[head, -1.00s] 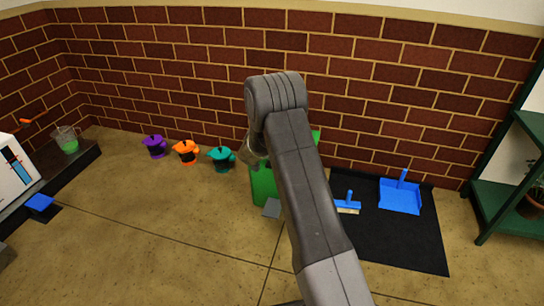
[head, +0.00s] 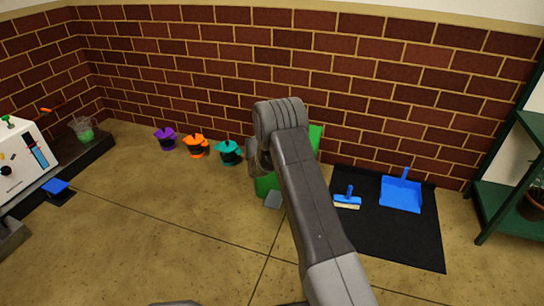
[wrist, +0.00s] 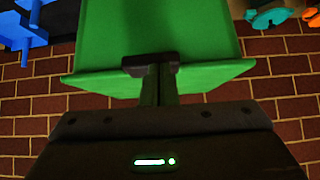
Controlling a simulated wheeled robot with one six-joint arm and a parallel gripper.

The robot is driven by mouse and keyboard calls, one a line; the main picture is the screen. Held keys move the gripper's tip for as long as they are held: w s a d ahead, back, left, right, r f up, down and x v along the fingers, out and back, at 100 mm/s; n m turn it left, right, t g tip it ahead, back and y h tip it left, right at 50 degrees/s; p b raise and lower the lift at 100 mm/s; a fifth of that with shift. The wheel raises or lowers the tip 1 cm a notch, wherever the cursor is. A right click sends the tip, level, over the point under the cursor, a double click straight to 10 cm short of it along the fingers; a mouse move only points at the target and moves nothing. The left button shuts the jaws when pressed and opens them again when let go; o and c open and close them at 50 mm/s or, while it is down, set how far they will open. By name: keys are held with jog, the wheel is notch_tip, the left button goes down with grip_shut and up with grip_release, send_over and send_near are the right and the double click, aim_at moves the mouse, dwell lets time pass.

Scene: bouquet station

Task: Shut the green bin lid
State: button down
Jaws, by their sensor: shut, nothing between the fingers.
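The green bin (head: 264,186) stands on the floor by the brick wall, mostly hidden behind my arm. Its green lid (head: 316,136) shows upright at the back, to the right of my arm. In the wrist view a broad green surface of the lid (wrist: 215,78) fills the upper middle. My gripper (wrist: 152,66) is shut and empty in front of this green surface; I cannot tell whether it touches. In the head view my arm hides the fingertips. A grey pedal (head: 274,200) shows at the bin's front.
Teal (head: 229,153), orange (head: 195,146) and purple (head: 166,139) pots stand left of the bin. A blue brush (head: 348,198) and blue dustpan (head: 401,194) lie on a black mat (head: 385,240) to the right. The floor in front is clear.

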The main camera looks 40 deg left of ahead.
jog(key=shift+s+d+f, duration=0.1)
jog(key=shift+f, duration=0.45)
jog(key=shift+s+d+f, duration=0.1)
jog(key=shift+f, duration=0.4)
jog(key=w+r+p+v, duration=0.1)
jog(key=p+v, duration=0.1)
jog(key=v, duration=1.2)
jog(key=shift+s+a+r, duration=0.2)
jog(key=shift+s+r, duration=0.05)
jog(key=shift+r, duration=0.15)
jog(key=b+x, duration=0.1)
jog(key=x, duration=1.1)
jog(key=shift+f, duration=0.65)
jog(key=shift+s+d, duration=0.1)
jog(key=shift+d, duration=0.05)
